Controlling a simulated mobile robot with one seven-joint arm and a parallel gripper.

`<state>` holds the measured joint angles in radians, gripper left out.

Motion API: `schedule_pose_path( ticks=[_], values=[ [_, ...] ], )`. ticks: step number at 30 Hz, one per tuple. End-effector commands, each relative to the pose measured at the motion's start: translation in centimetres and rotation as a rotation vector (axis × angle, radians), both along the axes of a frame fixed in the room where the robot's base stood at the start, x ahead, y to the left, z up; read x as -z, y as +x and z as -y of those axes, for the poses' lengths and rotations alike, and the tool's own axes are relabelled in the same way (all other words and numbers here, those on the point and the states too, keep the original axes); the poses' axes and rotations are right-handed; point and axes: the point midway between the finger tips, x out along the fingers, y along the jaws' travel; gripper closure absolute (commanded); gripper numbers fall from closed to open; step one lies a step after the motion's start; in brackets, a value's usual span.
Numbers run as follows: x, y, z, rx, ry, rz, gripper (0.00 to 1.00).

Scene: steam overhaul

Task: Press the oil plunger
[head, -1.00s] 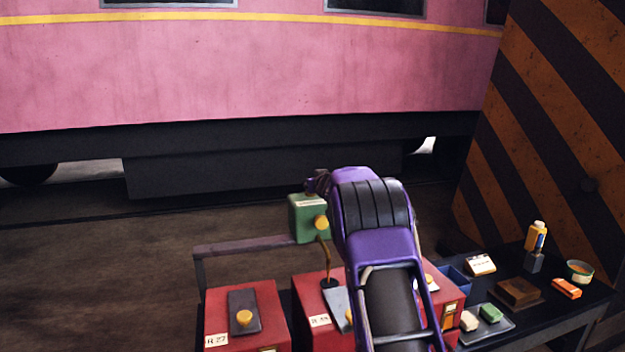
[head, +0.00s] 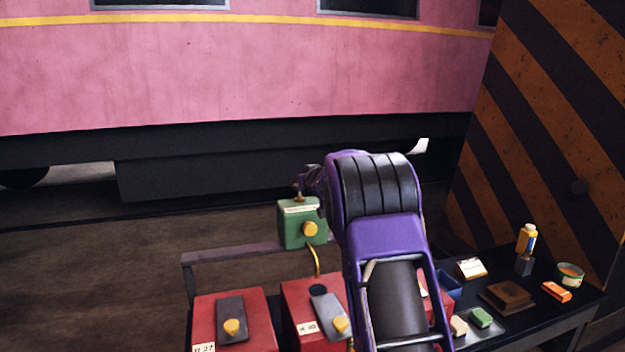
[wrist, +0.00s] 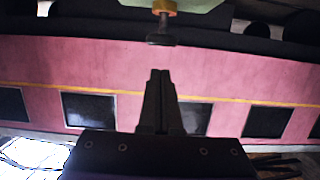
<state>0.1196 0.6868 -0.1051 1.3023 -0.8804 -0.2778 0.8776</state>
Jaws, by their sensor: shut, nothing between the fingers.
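The green oil box (head: 290,233) stands above the red boxes in the head view, with a yellow knob (head: 310,229) on its front and a thin upright stem, seemingly the plunger (head: 299,195), on its top. In the wrist view, which looks upside down, the plunger (wrist: 160,30) shows a dark cap and an orange collar against the pale green box (wrist: 195,4). My gripper (wrist: 160,72) is shut and empty. Its fingertips line up with the plunger's cap, with a visible gap between them. In the head view my purple arm hides the fingers.
Red boxes (head: 255,308) with yellow-knobbed plates stand below the green box. A dark bench (head: 575,300) at the right holds a bottle (head: 527,238), a tin (head: 570,275) and small blocks. A pink carriage (head: 250,75) stands behind. A striped panel (head: 545,150) rises at the right.

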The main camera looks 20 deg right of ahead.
Motion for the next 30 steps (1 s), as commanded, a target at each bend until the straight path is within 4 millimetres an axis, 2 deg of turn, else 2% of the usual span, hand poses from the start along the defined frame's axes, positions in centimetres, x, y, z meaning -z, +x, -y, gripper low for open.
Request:
schedule_pose_path(
  ticks=[6,12,17,30],
  values=[
    [-1.1,-3.9,0.1,0.001,0.0,0.003,1.0],
    [-1.7,-6.0,0.1,0.0,0.0,0.003,1.0],
    [-1.8,-6.7,0.0,0.0,0.0,0.003,1.0],
    [-1.8,-6.7,0.0,0.0,-0.001,0.003,1.0]
  ],
)
